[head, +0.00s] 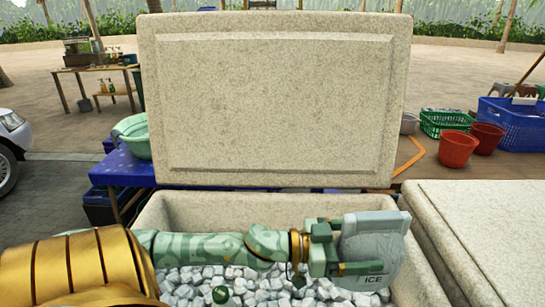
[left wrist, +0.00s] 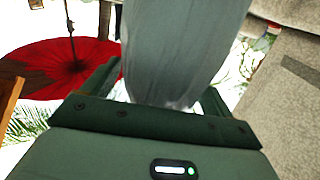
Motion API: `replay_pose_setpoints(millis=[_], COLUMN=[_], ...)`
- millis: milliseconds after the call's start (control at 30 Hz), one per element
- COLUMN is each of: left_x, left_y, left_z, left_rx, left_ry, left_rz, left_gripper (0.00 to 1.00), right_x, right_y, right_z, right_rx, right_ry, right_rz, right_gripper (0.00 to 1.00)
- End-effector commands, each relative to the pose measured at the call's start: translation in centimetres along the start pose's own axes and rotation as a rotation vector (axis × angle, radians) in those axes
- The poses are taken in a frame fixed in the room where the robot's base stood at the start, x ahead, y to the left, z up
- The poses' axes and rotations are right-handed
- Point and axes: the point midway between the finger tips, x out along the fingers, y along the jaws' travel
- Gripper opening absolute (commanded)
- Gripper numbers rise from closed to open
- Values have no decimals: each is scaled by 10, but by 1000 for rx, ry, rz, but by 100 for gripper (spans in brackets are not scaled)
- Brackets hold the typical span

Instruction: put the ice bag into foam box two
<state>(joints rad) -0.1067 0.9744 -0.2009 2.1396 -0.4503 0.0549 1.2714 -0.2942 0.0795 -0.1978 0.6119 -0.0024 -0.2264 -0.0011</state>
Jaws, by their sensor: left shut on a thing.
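The ice bag (head: 378,252) is a grey, rounded bag marked "ICE". My left gripper (head: 345,246) is shut on it and holds it over the right part of an open foam box (head: 180,207). In the left wrist view the bag (left wrist: 182,50) rises between the fingers of the gripper (left wrist: 160,95). The open box is pale and speckled, with its lid (head: 275,100) standing upright at the back. White ice chunks (head: 240,285) and a round green thing (head: 221,294) lie in it. No number shows on the box. My right gripper is out of view.
A second pale foam box with its lid shut (head: 490,225) stands close on the right. Behind are a blue table (head: 122,170) with a green basin (head: 133,135), red buckets (head: 458,148), a green basket (head: 445,122) and a blue crate (head: 515,122).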

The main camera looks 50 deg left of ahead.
Motion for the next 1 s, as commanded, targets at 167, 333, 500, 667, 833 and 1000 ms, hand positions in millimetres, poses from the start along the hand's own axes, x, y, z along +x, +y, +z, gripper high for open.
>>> replay_pose_setpoints(millis=[167, 333, 500, 667, 833, 1000], left_x=[-10, -34, -60, -81, -88, -91], left_y=[-33, -46, -48, -43, -39, -37], left_z=[6, -8, -22, -4, 41, 77], left_rx=[7, 7, 7, -5, -8, -6], left_ry=[-2, 0, 1, -2, 0, 2], left_rz=[249, 469, 639, 778, 828, 842], left_gripper=[24, 24, 24, 24, 24, 24], right_x=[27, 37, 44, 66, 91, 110], right_y=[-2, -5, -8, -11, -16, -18], right_z=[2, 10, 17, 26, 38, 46], right_rx=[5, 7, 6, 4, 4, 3], right_ry=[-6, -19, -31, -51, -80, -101], right_rz=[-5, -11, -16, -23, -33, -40], right_gripper=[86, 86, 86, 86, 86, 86])
